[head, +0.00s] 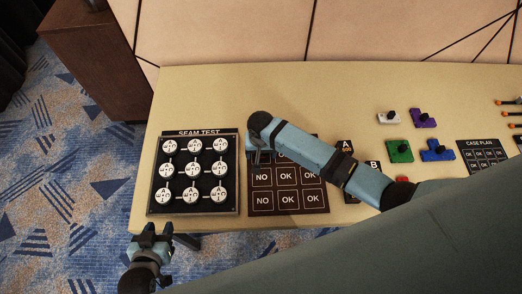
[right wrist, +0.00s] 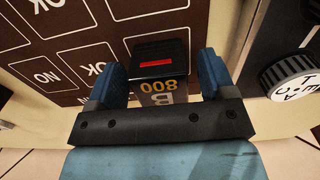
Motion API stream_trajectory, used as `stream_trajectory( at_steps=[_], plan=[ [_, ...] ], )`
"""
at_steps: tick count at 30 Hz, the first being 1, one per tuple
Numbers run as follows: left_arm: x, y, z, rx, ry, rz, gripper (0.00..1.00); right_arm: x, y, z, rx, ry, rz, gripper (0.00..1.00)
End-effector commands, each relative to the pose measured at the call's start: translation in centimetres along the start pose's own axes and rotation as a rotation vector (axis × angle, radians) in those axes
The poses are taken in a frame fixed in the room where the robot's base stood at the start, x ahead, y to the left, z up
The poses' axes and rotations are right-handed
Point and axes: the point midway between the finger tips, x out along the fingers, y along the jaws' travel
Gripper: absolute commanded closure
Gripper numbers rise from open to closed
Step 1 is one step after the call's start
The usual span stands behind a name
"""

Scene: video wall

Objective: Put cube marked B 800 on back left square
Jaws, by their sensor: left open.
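The black cube marked B 800 (right wrist: 160,62), with a red bar on its top, is between the two blue fingers of my right gripper (right wrist: 163,78). Whether both fingers press on it is unclear. In the head view my right gripper (head: 259,152) is over the back left part of the brown board (head: 289,213) with NO and OK squares, hiding the back left square. Whether the cube touches the board cannot be told. My left gripper (head: 163,231) is open and empty at the table's front left edge.
The seam test panel (head: 153,201) with round white dials stands just left of the board. A black item marked A 600 (head: 345,147) is right of it, partly behind my arm. Colored blocks, such as a green one (head: 399,152), lie farther right. The table's back left is clear.

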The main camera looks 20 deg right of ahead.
Motion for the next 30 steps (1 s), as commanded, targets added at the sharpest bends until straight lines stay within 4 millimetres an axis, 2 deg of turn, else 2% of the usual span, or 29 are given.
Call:
stream_trajectory(
  at_steps=[8,11,14,24,30],
  plan=[
    [0.0,0.0,0.0,0.0,0.0,0.0,0.57,-0.1,0.0,0.0,0.0,0.0,0.0,0.24],
    [0.0,0.0,0.0,0.0,0.0,0.0,0.57,-0.9,0.0,0.0,0.0,0.001,-0.001,0.24],
    [-0.1,0.0,-0.1,0.0,0.0,0.001,0.57,-2.4,0.0,-0.1,0.0,0.002,-0.002,0.24],
    [-0.2,0.1,-0.2,0.0,-0.001,0.001,0.57,-9.5,0.0,0.0,-0.001,0.002,-0.002,0.24],
    [-0.2,0.1,-0.2,0.0,0.0,0.001,0.57,-11.8,0.0,-0.1,0.0,0.001,-0.001,0.24]
  ],
)
